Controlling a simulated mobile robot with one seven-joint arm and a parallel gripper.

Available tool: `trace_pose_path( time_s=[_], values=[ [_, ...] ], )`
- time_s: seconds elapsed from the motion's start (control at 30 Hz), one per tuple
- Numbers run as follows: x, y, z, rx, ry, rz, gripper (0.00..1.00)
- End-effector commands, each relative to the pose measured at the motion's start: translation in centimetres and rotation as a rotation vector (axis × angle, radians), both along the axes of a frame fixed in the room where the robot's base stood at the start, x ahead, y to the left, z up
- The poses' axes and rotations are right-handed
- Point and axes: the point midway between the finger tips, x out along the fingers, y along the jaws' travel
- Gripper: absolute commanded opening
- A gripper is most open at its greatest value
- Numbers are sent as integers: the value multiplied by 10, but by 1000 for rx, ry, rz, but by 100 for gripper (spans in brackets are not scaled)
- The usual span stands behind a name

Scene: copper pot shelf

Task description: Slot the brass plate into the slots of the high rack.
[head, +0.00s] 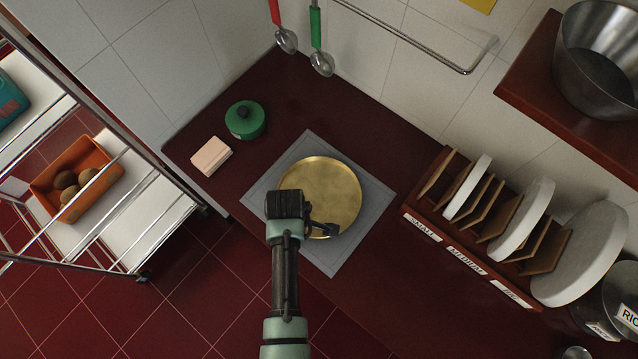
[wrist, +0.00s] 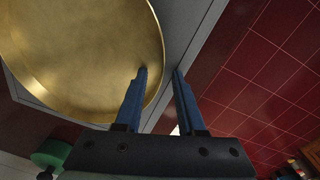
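The brass plate (head: 325,190) lies flat on a grey square mat (head: 265,195) on the dark red counter. In the wrist view the plate (wrist: 75,60) fills the upper left.
A green lidded pot (head: 245,120) and a pale block (head: 211,156) stand left of the mat. A red shelf with a metal pot (head: 597,60) overhangs the right. Ladles hang at the back. A wire trolley (head: 130,215) stands left.

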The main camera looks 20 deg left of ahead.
Motion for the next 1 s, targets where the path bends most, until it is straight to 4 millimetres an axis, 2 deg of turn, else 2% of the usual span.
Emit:
trace_pose_path(
  time_s=[0.17,0.37,1.0],
  values=[
    [0,0,0,0,0,0,37],
    [0,0,0,0,0,0,1],
    [0,0,0,0,0,0,0]
  ],
)
